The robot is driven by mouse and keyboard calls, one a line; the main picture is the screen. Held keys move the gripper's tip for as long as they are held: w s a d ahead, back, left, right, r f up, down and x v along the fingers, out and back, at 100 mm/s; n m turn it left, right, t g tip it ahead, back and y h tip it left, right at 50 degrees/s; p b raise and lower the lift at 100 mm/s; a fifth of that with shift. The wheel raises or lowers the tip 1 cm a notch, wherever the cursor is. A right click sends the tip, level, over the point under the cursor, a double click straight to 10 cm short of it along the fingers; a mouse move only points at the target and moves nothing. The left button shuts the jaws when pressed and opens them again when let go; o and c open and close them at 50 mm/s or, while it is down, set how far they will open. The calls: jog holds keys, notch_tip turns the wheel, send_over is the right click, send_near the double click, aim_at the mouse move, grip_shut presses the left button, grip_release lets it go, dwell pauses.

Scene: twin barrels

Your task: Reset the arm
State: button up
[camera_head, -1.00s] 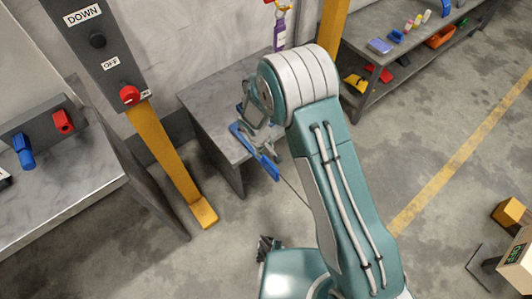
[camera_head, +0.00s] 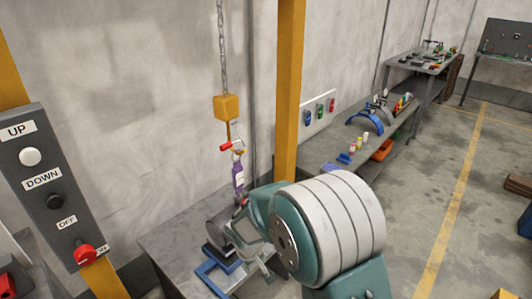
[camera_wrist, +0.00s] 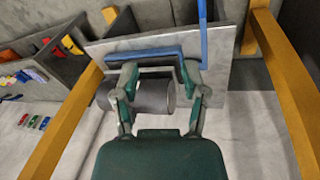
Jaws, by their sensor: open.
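My gripper (camera_wrist: 162,80) is open at the end of my teal and grey arm. In the wrist view its two fingers are spread, with a dark grey cylinder (camera_wrist: 153,98) showing between and beyond them; I cannot tell whether they touch it. A blue bar frame (camera_wrist: 150,52) crosses just past the fingertips. In the head view my gripper (camera_head: 245,236) is over the grey table, partly hidden by my own wrist. The blue frame (camera_head: 207,277) shows just below it.
A control panel (camera_head: 54,190) stands at left with a red knob (camera_head: 84,254). A yellow post (camera_head: 288,95) rises behind my arm. Open floor (camera_head: 410,215) lies at right.

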jog(key=s+d+r+m, duration=0.1)
jog(key=s+d+r, duration=0.25)
jog(key=r, duration=0.25)
jog(key=s+d+r+m+t, duration=0.1)
jog(key=s+d+r+m, duration=0.1)
jog(key=d+r, duration=0.35)
jog(key=s+d+r+m, duration=0.1)
jog(key=s+d+r, duration=0.15)
jog(key=r, duration=0.45)
jog(key=s+d+r+m, duration=0.1)
jog(key=s+d+r, duration=0.1)
jog(key=s, duration=0.3)
jog(key=s+d+r+m+t, duration=0.1)
jog(key=s+d+r, duration=0.1)
jog(key=s, duration=0.3)
jog(key=s+d+r+m+t+y, duration=0.1)
jog(key=s+d+r, duration=0.1)
jog(key=s, duration=0.3)
jog(key=shift+d+r, duration=0.25)
jog(key=shift+d, duration=0.4)
